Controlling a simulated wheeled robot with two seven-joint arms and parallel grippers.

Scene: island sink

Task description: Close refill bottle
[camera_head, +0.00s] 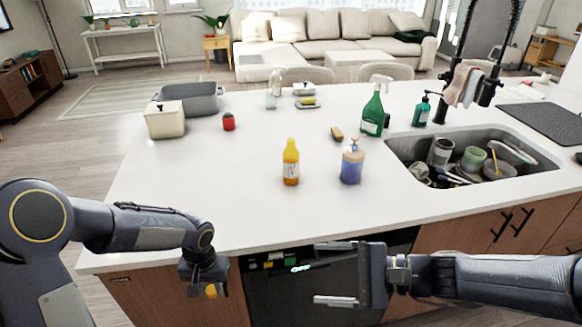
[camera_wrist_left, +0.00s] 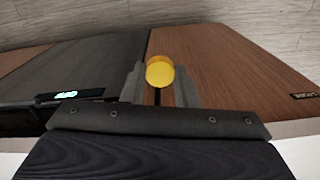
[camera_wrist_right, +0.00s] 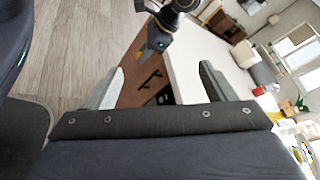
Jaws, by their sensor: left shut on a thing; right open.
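A yellow-orange bottle (camera_head: 291,165) with a pale label stands upright on the white island top. Its narrow top is too small to tell open from capped. A blue pump bottle (camera_head: 351,168) stands upright to its right. My left gripper (camera_head: 207,288) is low in front of the counter's front edge, shut on a small round yellow cap (camera_wrist_left: 159,72). The cap shows between the fingertips in the left wrist view. My right gripper (camera_head: 328,273) is open and empty, in front of the cabinets and apart from both bottles.
The island top (camera_head: 220,185) is clear around the yellow bottle. A sink (camera_head: 475,160) with dishes is at the right. A green spray bottle (camera_head: 373,113), a brush (camera_head: 337,134), a red jar (camera_head: 229,122) and a cream box (camera_head: 165,120) stand further back.

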